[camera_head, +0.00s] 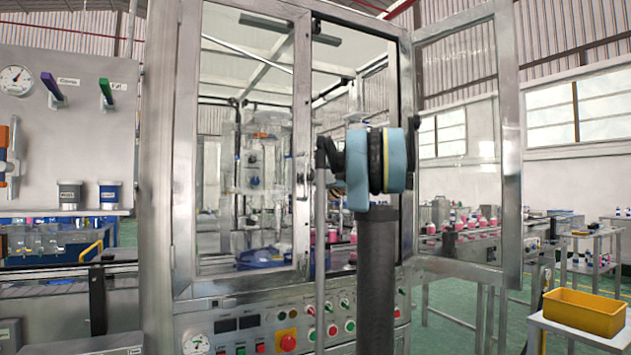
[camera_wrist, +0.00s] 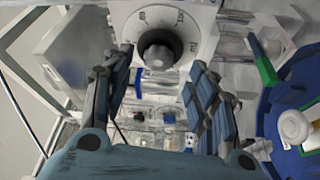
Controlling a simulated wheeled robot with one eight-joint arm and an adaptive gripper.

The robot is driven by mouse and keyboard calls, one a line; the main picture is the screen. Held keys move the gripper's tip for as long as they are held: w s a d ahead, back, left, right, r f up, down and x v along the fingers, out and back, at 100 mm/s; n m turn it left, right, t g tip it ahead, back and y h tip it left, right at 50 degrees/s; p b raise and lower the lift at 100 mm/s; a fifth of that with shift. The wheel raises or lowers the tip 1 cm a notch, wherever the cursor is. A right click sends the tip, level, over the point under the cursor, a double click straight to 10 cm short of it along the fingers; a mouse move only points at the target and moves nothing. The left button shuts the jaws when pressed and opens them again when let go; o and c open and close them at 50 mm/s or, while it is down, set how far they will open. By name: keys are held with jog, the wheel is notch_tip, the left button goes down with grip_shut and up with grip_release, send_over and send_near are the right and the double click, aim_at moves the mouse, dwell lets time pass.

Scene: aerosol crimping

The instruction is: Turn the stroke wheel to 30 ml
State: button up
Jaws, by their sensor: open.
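The stroke wheel, a dark round knob (camera_wrist: 160,54), shows at the top middle of the wrist view. I cannot tell which value the wheel stands at. My gripper (camera_wrist: 161,66) is open, with one finger at the left and one at the right of the knob's lower part in the picture. Nothing is held between the fingers, and I cannot tell whether they touch the knob. In the head view my arm hides the gripper, and I cannot make out the wheel.
The machine's metal-framed cabinet (camera_head: 184,140) has its right glass door (camera_head: 510,150) swung open. A control panel (camera_head: 255,322) with buttons lies below. A yellow bin (camera_head: 583,312) stands lower right.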

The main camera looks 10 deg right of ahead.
jog(key=v, duration=0.7)
dwell(0.6)
